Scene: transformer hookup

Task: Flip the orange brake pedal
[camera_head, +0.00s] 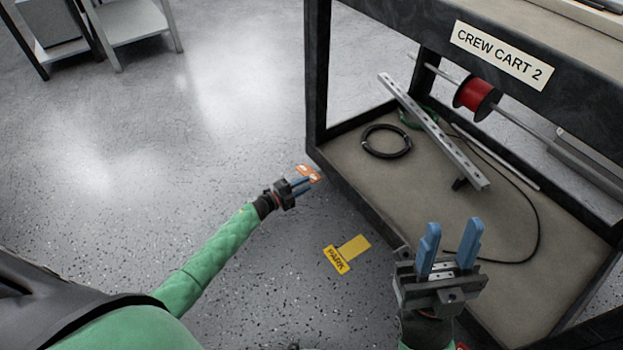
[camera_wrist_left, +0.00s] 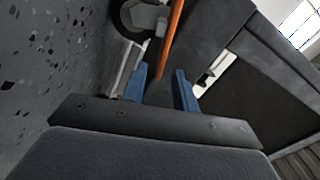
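The orange brake pedal (camera_head: 309,172) is low at the near left corner of the cart, just above the floor. In the left wrist view the pedal (camera_wrist_left: 172,42) shows edge-on as a thin orange strip beside a caster wheel. My left gripper (camera_head: 302,184) is at the pedal, with its blue fingers partly over it in the head view. In the wrist view its fingers (camera_wrist_left: 160,80) are apart, and the strip lies just beyond their tips. Contact cannot be told. My right gripper (camera_head: 450,243) is open and empty in front of the cart's lower shelf.
The cart frame (camera_head: 316,80) carries a "CREW CART 2" sign (camera_head: 502,54). Its lower shelf (camera_head: 365,185) holds a black cable coil (camera_head: 387,141), a metal rail (camera_head: 435,130) and loose cable. A red spool (camera_head: 476,94) hangs above. A yellow PARK marker (camera_head: 346,254) is near the floor. Open floor lies left.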

